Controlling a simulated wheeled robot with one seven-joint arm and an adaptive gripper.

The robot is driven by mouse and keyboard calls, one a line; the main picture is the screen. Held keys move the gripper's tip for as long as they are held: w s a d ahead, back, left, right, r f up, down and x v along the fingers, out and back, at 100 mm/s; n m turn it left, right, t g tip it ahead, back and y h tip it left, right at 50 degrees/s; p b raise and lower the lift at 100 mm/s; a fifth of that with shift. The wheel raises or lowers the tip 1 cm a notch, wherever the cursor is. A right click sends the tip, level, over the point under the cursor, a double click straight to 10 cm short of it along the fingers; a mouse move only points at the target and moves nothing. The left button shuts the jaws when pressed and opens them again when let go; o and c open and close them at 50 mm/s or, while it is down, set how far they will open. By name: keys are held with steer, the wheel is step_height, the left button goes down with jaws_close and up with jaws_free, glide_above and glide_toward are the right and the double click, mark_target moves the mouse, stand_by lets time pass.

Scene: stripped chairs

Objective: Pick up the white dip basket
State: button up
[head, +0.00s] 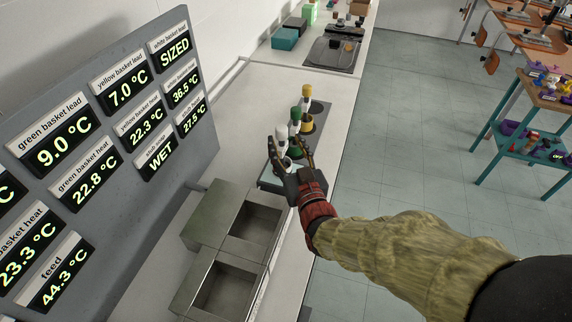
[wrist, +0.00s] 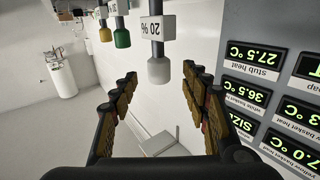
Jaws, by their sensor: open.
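The white dip basket shows in the wrist view (wrist: 159,70) as a small white cup under a grey stem with a "20 %" tag. It appears between my open fingertips, with a visible gap on both sides. In the head view the white basket (head: 282,138) stands nearest in a row, partly hidden by my fingers. My gripper (head: 287,152) is open around or just short of it; I cannot tell the exact depth. My gripper also shows in the wrist view (wrist: 160,76), its fingers empty. The green basket (head: 294,126) and yellow basket (head: 307,91) stand farther along the row.
Two open metal basins (head: 256,226) lie on the bench in front. A grey display board (head: 110,130) with temperature readouts, one "WET" and one "SIZED", stands left. A dark tray (head: 333,52) lies farther back. Open floor (head: 420,130) is right of the bench.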

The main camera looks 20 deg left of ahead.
mark_target(283, 135)
steer(key=x, duration=0.3)
steer(key=b+x, duration=0.1)
steer(key=x, duration=0.1)
steer(key=shift+w+r, duration=0.15)
steer(key=shift+r, duration=0.15)
steer(key=c, duration=0.3)
steer(key=c, duration=0.8)
jaws_close()
